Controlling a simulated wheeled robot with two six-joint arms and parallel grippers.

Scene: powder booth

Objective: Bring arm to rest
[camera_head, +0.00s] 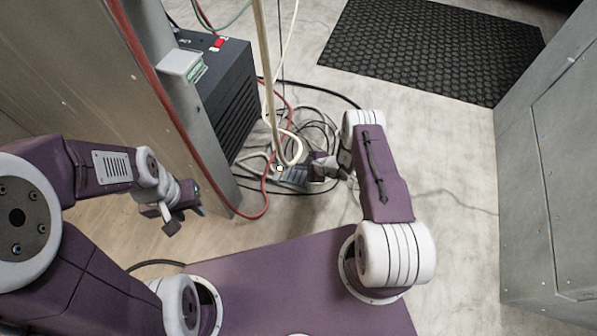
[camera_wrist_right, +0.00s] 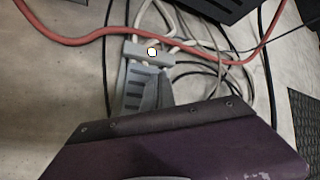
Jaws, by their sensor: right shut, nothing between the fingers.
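My right gripper (camera_head: 283,173) reaches out to the left from my right arm, low in front of the dark cabinet. In the right wrist view its grey fingers (camera_wrist_right: 150,56) are shut with nothing held between them. A small white round spot shows at the fingertips in both views; I cannot tell what it is. A hanging cream cable (camera_head: 266,80) loops down close to the right gripper in the head view. My left gripper (camera_head: 168,213) hangs at the left, apart from the cables; its finger opening is not clear.
A dark vented cabinet (camera_head: 230,95) stands behind a grey post. A red hose (camera_head: 160,90) runs down the post and curves near the floor; it also crosses the wrist view (camera_wrist_right: 85,38). Black cables tangle on the floor. A black mat (camera_head: 430,45) and grey cabinet (camera_head: 550,170) are right.

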